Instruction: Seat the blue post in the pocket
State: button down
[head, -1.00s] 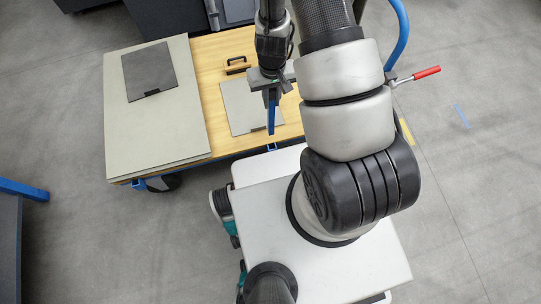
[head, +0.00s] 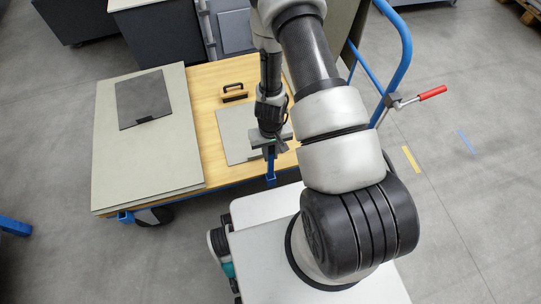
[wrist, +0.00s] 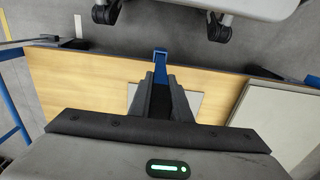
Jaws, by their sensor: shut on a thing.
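The blue post (head: 271,172) hangs below my gripper (head: 270,152) in the head view, upright and in line with the front edge of the wooden-topped cart. My gripper is shut on the post. In the wrist view the dark fingers (wrist: 161,88) point at the cart edge, and a blue piece (wrist: 160,57) shows just beyond their tips. I cannot tell there where the post stops and the pocket starts. The pocket is not clearly visible on its own, and I cannot tell whether the post's lower end is inside it.
The cart's wooden deck (head: 207,110) carries a large grey-green board (head: 170,160) with a dark panel (head: 145,98), a black handle (head: 234,91) and a light grey sheet (head: 233,135). A blue rail with a red-gripped lever (head: 432,93) stands at right. Open floor lies left.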

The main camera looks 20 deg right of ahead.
jog(key=shift+f, duration=0.5)
jog(key=shift+f, duration=0.15)
jog(key=c, duration=1.6)
grip_release()
jog(key=shift+c, duration=0.2)
jog(key=shift+r, duration=0.2)
